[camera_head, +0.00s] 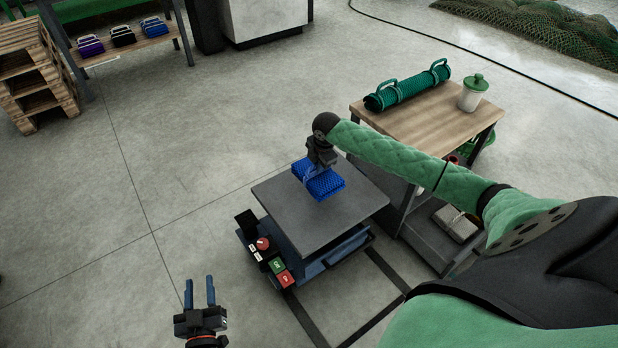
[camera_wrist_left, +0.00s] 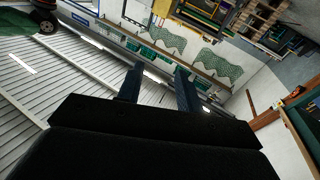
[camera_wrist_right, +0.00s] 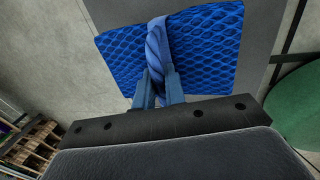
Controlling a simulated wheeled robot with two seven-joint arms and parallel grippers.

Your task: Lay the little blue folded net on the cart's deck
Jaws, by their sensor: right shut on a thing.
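The little blue folded net (camera_head: 322,184) is at the far part of the cart's grey deck (camera_head: 310,223). I cannot tell whether it touches the deck or hangs just above it. My right gripper (camera_head: 312,172) is over the net, shut on its strap. In the right wrist view the fingers (camera_wrist_right: 159,92) pinch the blue strap across the middle of the net (camera_wrist_right: 205,45), with the deck (camera_wrist_right: 262,30) behind. My left gripper (camera_head: 200,292) is open and empty, left of and nearer than the cart; its parted fingers also show in the left wrist view (camera_wrist_left: 158,88).
A wooden-topped table (camera_head: 425,115) right of the cart holds a rolled green net (camera_head: 408,86) and a lidded jar (camera_head: 472,94). A far bench (camera_head: 125,45) carries purple, black and blue folded nets. Pallets (camera_head: 32,75) stand left. The floor between is clear.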

